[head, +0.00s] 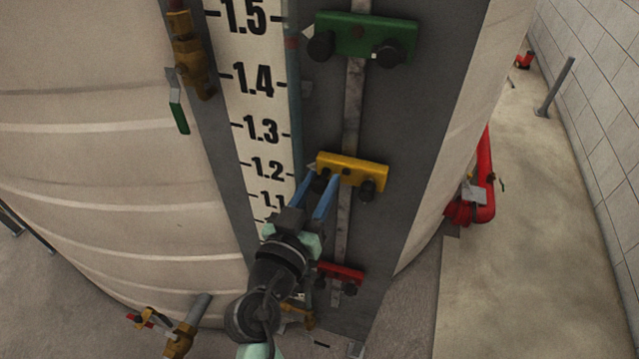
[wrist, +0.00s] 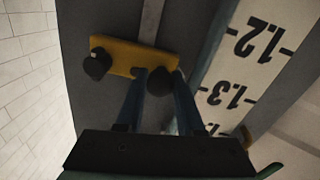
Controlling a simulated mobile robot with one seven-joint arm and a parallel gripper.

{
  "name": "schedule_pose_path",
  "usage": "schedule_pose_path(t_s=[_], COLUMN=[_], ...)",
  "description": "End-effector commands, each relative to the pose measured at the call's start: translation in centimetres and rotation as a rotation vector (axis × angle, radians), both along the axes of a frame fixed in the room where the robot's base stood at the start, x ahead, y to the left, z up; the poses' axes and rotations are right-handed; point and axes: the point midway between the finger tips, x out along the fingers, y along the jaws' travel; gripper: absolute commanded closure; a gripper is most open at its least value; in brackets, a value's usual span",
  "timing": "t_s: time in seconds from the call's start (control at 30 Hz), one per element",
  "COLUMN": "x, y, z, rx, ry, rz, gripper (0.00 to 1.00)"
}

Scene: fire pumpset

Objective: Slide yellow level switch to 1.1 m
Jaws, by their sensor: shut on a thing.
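The yellow level switch (head: 352,168) is a bar with two black knobs, mounted across a vertical metal rail (head: 344,215) right of the white number scale (head: 262,130). Its left end is roughly level with the 1.2 mark; I cannot read its exact value. My gripper (head: 322,178) reaches up from below, its blue fingers shut around the switch's left knob. In the wrist view, which is turned over, the yellow switch (wrist: 138,57) shows with that knob (wrist: 160,83) between my fingers. The other knob (wrist: 97,66) is free. My arm hides the lower scale numbers.
A green switch (head: 366,36) sits higher on the same rail, near 1.5. A red switch (head: 340,272) sits below, partly behind my arm. A brass valve with a green handle (head: 180,115) is left of the scale. The rail between yellow and red looks clear.

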Motion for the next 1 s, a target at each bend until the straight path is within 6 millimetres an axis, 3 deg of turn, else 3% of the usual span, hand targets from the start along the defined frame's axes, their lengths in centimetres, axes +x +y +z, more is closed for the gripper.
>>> schedule_pose_path(t_s=[0.17,0.37,1.0], x=[0.0,0.0,0.0], y=[-0.1,-0.1,-0.1], z=[-0.3,-2.3,-13.7], rx=[-0.001,0.001,0.001], ry=[0.001,0.000,0.002], rz=[-0.003,-0.003,-0.002], gripper=[1.00,1.00,1.00])
